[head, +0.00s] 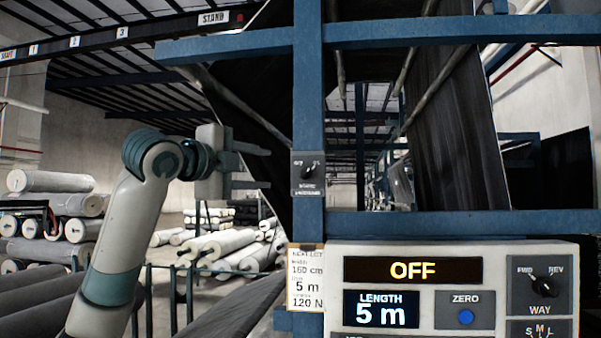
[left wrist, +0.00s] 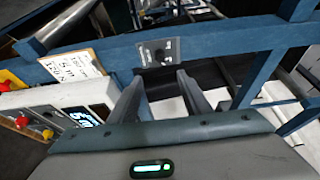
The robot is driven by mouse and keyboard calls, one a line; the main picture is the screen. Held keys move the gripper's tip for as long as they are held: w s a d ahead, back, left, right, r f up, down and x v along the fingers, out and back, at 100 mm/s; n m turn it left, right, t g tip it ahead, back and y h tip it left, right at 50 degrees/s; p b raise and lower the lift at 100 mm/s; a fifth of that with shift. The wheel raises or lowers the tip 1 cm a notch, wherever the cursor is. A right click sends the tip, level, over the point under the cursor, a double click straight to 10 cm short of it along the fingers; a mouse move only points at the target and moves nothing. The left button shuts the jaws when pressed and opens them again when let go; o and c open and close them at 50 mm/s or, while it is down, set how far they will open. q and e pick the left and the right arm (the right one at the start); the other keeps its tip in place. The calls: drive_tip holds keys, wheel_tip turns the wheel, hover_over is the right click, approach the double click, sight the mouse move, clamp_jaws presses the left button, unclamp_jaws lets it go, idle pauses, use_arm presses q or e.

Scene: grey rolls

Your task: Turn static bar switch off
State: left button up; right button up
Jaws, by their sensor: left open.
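The static bar switch (head: 308,173) is a small grey plate with a dark rotary knob, fixed on the blue upright post. Its lettering is too small to read surely, and I cannot tell which way the knob points. It also shows in the left wrist view (left wrist: 157,53), beyond and between the fingertips. My left gripper (head: 262,168) is open and empty, just left of the switch and level with it in the head view. Its two fingers (left wrist: 161,77) point toward the plate, apart from it. My right gripper is not in view.
A control panel (head: 450,253) below right shows OFF and LENGTH 5 m, with a blue ZERO button (head: 466,317) and a WAY knob (head: 544,287). A paper card (head: 305,280) hangs left of it. Blue crossbeams (head: 460,224) join the post. Fabric rolls (head: 60,205) lie behind left.

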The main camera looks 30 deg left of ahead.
sight(303, 173)
use_arm(q)
drive_tip(key=w+p, duration=0.2)
drive_tip(key=w, duration=0.3)
drive_tip(key=w+d+p, duration=0.1)
drive_tip(key=w+p, duration=0.2)
drive_tip(key=w, duration=0.2)
drive_tip(key=w+p, duration=0.2)
drive_tip(key=w, duration=0.3)
drive_tip(key=shift+d+r+p, duration=0.1)
drive_tip(key=shift+d+p, duration=0.25)
drive_tip(key=shift+w, duration=0.65)
drive_tip(key=shift+d, duration=0.1)
drive_tip(key=c, duration=1)
